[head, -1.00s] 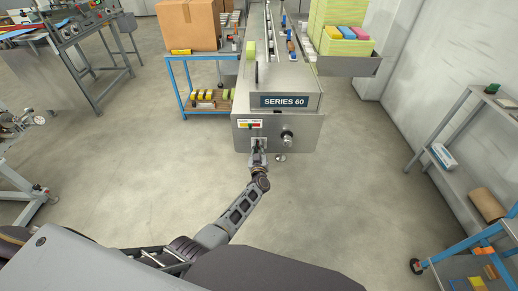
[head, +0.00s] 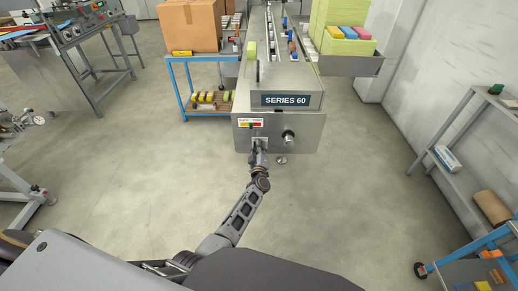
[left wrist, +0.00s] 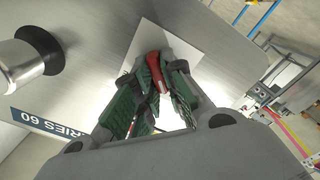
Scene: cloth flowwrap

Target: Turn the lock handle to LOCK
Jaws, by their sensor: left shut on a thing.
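The lock handle (left wrist: 157,72) is red and shows in the left wrist view between my left gripper's green-padded fingers, in front of a pale square plate (left wrist: 188,48). My left gripper (left wrist: 155,88) is shut on it. In the head view my left gripper (head: 259,148) reaches the front panel of the SERIES 60 machine (head: 300,138), below a small coloured label (head: 251,123). The handle is hidden there by the gripper. The label's words are too small to read. My right gripper is not in view.
A round knob (head: 288,137) sticks out of the panel right of my left gripper; it looms close in the left wrist view (left wrist: 28,55). A blue cart (head: 190,108) stands left of the machine, and grey shelves (head: 450,185) stand at the right. The floor between is clear.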

